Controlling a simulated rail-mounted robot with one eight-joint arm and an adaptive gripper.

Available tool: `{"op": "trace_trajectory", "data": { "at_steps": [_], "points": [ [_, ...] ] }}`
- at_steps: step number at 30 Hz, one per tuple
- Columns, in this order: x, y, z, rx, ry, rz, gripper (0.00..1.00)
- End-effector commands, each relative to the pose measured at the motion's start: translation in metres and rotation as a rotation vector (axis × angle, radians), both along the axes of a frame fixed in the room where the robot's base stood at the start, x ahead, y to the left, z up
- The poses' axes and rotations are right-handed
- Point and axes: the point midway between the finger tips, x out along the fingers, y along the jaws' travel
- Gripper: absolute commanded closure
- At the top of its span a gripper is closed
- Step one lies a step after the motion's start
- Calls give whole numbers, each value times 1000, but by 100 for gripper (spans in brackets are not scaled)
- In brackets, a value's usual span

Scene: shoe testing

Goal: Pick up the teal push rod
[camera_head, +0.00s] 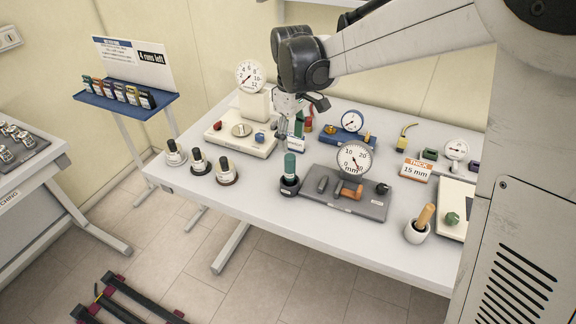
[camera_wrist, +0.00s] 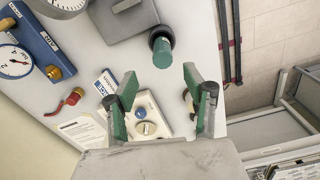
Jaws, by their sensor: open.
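The teal push rod (camera_head: 290,165) stands upright in a dark round holder (camera_head: 290,186) near the front of the white table (camera_head: 265,200). Its teal end also shows in the wrist view (camera_wrist: 162,54), beyond and between my fingertips. My gripper (camera_head: 291,130) is open and empty, above the table and behind the rod in the head view. Its two green-padded fingers are spread apart in the wrist view (camera_wrist: 160,84). The rod's lower part is hidden inside the holder.
A grey plate (camera_head: 372,206) with a dial gauge (camera_head: 354,159) is right of the rod. A cream tester (camera_head: 240,135) stands at back left. A white cup (camera_head: 417,232) holds a wooden handle at right.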

Motion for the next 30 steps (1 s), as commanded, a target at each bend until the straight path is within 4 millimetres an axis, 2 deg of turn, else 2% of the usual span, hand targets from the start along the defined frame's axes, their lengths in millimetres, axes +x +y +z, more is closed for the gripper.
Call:
{"op": "trace_trajectory", "data": {
  "at_steps": [4,13,21,24,30],
  "points": [
    [0,0,-23,0,0,0,53],
    [-1,1,-42,0,0,-1,53],
    [-2,3,-77,0,0,-1,53],
    [-2,3,-85,0,0,-1,53],
    [-2,3,-87,0,0,-1,53]
  ]
}}
